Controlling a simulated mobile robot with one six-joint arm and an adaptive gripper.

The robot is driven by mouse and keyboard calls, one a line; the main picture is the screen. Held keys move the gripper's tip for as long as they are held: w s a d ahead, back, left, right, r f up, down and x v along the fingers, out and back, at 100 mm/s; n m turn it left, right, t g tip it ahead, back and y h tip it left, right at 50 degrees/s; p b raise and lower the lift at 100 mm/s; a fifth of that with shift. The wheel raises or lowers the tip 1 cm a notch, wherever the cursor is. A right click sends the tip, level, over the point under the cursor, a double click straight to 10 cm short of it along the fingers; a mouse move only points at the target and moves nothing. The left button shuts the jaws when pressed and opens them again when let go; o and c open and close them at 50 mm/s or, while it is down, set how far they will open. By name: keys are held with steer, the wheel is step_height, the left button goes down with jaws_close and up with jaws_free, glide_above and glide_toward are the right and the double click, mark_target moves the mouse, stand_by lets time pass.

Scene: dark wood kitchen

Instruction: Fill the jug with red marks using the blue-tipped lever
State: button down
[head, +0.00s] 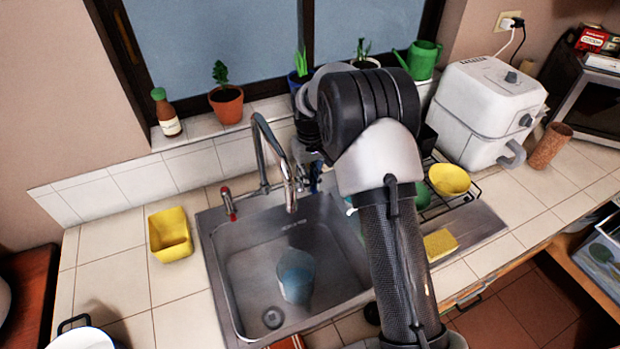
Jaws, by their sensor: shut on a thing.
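A translucent bluish jug (295,277) stands in the steel sink (250,262), below the spout of the curved metal tap (262,150). I cannot make out red marks on it or its water level, and I see no clear stream. A red-tipped lever (228,204) stands left of the tap. The blue-tipped lever (315,180) is right of the tap, mostly hidden by my arm. My gripper (313,160) is at this lever and shut on it; its fingertips are largely hidden behind my wrist.
A yellow container (170,235) stands left of the sink. A yellow bowl (449,180) and a sponge (440,244) are to the right. Potted plants (226,103) and a sauce bottle (165,112) line the sill. A white machine (488,110) stands at the back right.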

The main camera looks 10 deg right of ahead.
steer(key=d+n, duration=0.1)
steer(key=n+p, duration=0.1)
steer(key=n, duration=0.1)
steer(key=shift+w+d, duration=0.3)
steer(key=shift+d, duration=0.1)
steer(key=c, duration=1.6)
jaws_free()
steer(key=shift+c, duration=0.2)
steer(key=shift+r, duration=0.1)
step_height(320, 180, up, 12)
